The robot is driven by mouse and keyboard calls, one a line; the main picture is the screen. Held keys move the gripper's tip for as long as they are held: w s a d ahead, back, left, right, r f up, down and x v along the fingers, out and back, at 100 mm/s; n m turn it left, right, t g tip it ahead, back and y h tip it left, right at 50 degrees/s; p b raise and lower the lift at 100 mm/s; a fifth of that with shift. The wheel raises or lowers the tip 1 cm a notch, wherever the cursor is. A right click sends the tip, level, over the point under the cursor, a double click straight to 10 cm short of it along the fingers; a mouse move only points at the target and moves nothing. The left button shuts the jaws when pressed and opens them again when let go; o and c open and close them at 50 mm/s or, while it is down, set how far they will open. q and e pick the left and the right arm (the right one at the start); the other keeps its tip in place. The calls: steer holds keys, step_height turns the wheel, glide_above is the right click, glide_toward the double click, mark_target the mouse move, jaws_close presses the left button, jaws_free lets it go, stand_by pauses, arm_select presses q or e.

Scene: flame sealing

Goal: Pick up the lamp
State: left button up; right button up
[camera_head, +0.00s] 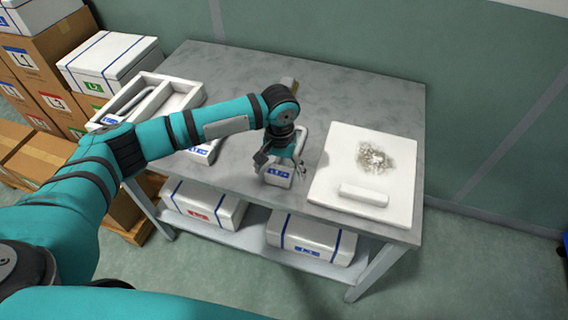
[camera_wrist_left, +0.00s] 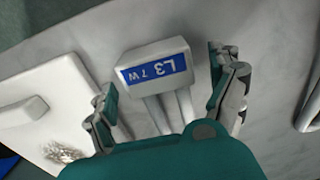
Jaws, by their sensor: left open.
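A lamp (camera_head: 277,177) with a white base, a blue label and a pale U-shaped tube is at the table's front edge, left of the white board. My left gripper (camera_head: 280,164) is open right over the lamp. In the left wrist view its fingers (camera_wrist_left: 165,84) are on either side of the lamp, with gaps visible. The lower tubes are hidden by my gripper body. My right gripper is not in view.
A white board (camera_head: 335,150) with a dark scorched patch and a small white block (camera_head: 363,195) lies to the right. A white tray (camera_head: 185,87) and another labelled lamp (camera_head: 203,153) are to the left. White boxes (camera_head: 310,238) sit on the shelf below. The table's back right is clear.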

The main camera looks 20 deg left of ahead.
arm_select(q)
steer(key=c, duration=1.4)
steer(key=shift+r, duration=0.15)
